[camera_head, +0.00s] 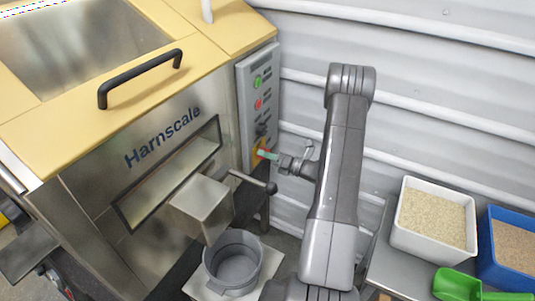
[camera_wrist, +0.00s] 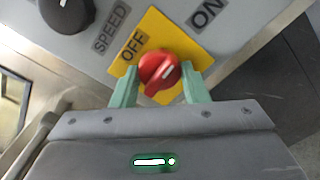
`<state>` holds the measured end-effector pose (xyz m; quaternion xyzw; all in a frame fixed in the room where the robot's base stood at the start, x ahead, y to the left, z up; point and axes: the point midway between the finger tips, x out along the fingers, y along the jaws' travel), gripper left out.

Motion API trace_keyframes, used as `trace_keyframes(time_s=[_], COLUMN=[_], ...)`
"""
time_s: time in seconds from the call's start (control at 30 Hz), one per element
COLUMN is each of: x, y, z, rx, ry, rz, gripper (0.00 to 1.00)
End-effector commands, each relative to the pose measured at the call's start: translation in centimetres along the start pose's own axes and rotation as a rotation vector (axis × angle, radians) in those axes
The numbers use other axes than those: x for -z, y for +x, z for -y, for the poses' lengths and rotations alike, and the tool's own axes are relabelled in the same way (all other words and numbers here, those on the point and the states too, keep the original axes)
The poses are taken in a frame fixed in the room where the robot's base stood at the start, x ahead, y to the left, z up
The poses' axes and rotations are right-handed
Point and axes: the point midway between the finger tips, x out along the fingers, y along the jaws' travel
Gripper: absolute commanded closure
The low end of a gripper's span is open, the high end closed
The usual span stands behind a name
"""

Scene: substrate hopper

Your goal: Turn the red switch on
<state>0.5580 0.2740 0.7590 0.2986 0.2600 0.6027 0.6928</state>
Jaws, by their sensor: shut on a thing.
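The red switch (camera_wrist: 160,74) is a round knob with a raised grip on a yellow plate (camera_wrist: 176,37) marked OFF at upper left and ON at upper right. Its white mark slants to the upper right, toward the ON side. My gripper (camera_wrist: 160,84) has its two green fingers on either side of the knob, shut on it. In the head view my gripper (camera_head: 268,155) reaches from the right to the lower part of the grey control panel (camera_head: 257,95), and its fingers mostly hide the switch.
A black SPEED knob (camera_wrist: 67,10) sits beside the plate. The Harnscale hopper (camera_head: 95,165) stands at left, with a metal spout and a black-knobbed lever (camera_head: 252,183) below the panel. A grey bucket (camera_head: 233,262) stands under the spout. A white bin (camera_head: 434,220) is at right.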

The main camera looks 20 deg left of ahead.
Motion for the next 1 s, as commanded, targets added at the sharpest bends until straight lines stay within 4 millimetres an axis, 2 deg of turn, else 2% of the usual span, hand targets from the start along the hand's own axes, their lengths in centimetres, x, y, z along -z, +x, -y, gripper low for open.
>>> trace_keyframes(time_s=[0.3,0.77,0.8,0.9,1.0], x=[-0.02,0.00,-0.01,0.00,0.00], y=[-0.02,-0.02,-0.02,-0.02,-0.01], z=[0.02,0.04,0.04,0.03,0.02], rx=[0.001,0.001,0.001,0.001,0.000], ry=[0.089,0.101,0.101,0.100,0.100], rz=[0.001,0.001,0.001,0.001,0.001], gripper=[0.82,0.82,0.53,0.37,0.37])
